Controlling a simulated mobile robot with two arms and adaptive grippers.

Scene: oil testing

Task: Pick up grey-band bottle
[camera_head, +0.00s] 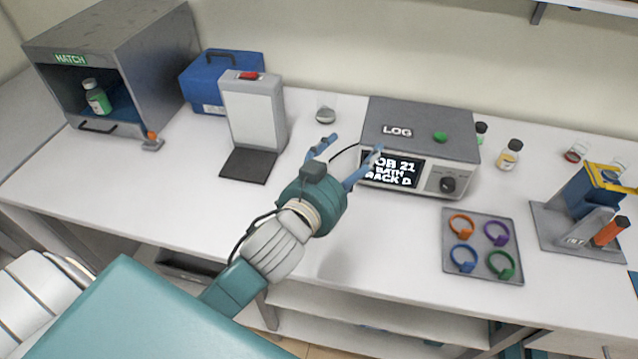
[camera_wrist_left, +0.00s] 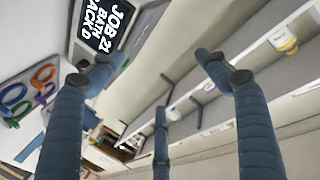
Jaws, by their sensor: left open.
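No bottle with a plainly grey band can be made out. A small clear vessel (camera_head: 325,108) with a grey lower part stands at the back of the bench, left of the LOG box; I cannot tell whether it is the grey-band bottle. My left gripper (camera_head: 348,148) is over the bench in front of it, apart from it, with its blue fingers spread and empty. In the left wrist view the left gripper (camera_wrist_left: 155,68) also shows open, with nothing between the fingers. My right gripper is not in view.
The LOG box (camera_head: 425,125) is close right of the gripper; a grey stand (camera_head: 255,112) is to its left. A yellow-label bottle (camera_head: 509,153), a ring tray (camera_head: 483,245) and a blue-yellow device (camera_head: 592,195) are right. The HATCH box (camera_head: 150,60) holds a green-label bottle (camera_head: 97,98).

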